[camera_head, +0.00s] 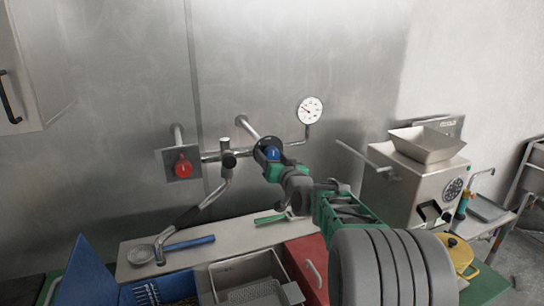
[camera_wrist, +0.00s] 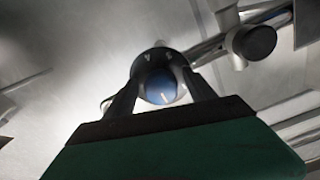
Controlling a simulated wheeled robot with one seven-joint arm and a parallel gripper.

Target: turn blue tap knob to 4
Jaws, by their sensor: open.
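The blue tap knob (camera_head: 272,154) sits on the wall pipework, in a dark round collar. In the wrist view the blue knob (camera_wrist: 158,85) shows a short white mark at its lower right. Faint pale marks on the dark collar (camera_wrist: 150,58) above it are too small to read. My gripper (camera_head: 274,163) reaches the knob from the lower right. In the wrist view my open gripper (camera_wrist: 162,82) has one dark finger on each side of the knob. I cannot tell whether the fingers touch it.
A red knob (camera_head: 182,167) is to the left on the same pipework. A pressure gauge (camera_head: 310,110) is above right. A bent spout (camera_head: 207,198) hangs between them. A metal grinder (camera_head: 405,185) stands at right.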

